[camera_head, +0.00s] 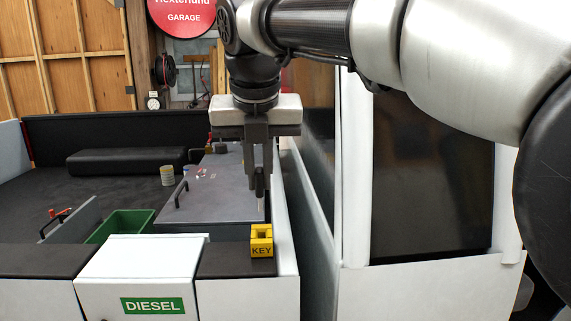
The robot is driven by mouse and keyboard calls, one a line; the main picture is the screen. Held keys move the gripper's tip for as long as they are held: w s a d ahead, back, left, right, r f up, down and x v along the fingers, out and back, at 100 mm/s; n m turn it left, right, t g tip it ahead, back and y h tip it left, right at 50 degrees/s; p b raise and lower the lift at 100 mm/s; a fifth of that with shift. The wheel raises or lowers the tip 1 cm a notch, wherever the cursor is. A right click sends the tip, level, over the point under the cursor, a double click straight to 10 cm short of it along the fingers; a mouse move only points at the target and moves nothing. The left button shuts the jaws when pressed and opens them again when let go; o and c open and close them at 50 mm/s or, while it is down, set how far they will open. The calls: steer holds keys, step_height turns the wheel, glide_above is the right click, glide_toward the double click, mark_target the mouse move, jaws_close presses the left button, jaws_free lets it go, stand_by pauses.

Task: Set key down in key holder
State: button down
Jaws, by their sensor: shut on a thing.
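The key holder (262,248) is a small yellow block marked KEY with an opening in its top. It stands on a dark ledge at the right rear corner of the pickup bed. My gripper (260,190) points straight down, above and behind the holder in the picture. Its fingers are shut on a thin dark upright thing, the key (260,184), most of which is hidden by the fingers. The key looks apart from the holder.
A grey toolbox (213,203) with a handle lies behind the holder. A white box marked DIESEL (140,265) and a green crate (124,224) are left. The bed's white side wall (281,225) rises close right of the holder. A black cushion-like block (125,160) lies farther back.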

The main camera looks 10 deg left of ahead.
mark_target(260, 202)
steer(key=shift+f+b, duration=3.1)
steer(key=shift+f, duration=0.7)
steer(key=c, duration=1.7)
jaws_free()
steer(key=p+v, duration=0.3)
steer(key=v, duration=1.4)
steer(key=shift+s+r, duration=0.15)
steer(key=shift+d, duration=0.1)
